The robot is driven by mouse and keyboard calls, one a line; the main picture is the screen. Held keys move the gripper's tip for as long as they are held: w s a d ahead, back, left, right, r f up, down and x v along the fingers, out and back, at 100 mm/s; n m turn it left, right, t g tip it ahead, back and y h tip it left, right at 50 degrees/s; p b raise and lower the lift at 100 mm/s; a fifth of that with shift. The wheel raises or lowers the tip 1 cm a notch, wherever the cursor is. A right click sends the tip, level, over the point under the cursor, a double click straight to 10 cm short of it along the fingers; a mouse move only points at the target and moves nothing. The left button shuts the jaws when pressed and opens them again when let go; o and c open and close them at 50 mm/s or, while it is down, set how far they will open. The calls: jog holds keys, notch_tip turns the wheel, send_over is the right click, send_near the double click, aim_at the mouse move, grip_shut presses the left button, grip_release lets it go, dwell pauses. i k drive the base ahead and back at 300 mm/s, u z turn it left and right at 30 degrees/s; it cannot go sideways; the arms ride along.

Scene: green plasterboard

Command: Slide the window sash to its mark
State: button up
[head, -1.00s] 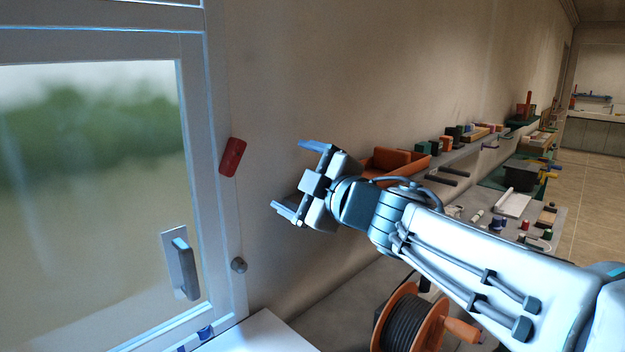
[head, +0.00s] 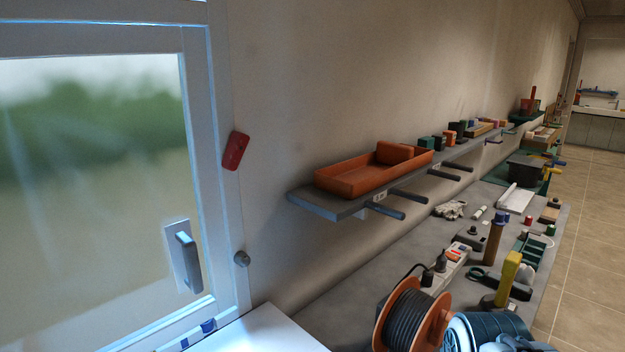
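The window sash (head: 197,150) is a pale frame around a blurred pane at the left, with its right edge close to the window's right-hand jamb. A grey upright handle (head: 188,262) on a light plate sits low on the sash. Small blue patches (head: 208,326) show on the lower window frame below the handle; I cannot tell if they are the mark.
A white surface (head: 262,332) lies below the window. A shelf bears an orange tray (head: 345,183). A cable reel (head: 412,318) and tools crowd the bench. Space before the handle is clear.

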aim_at(25, 40)
jog(key=u, duration=1.9)
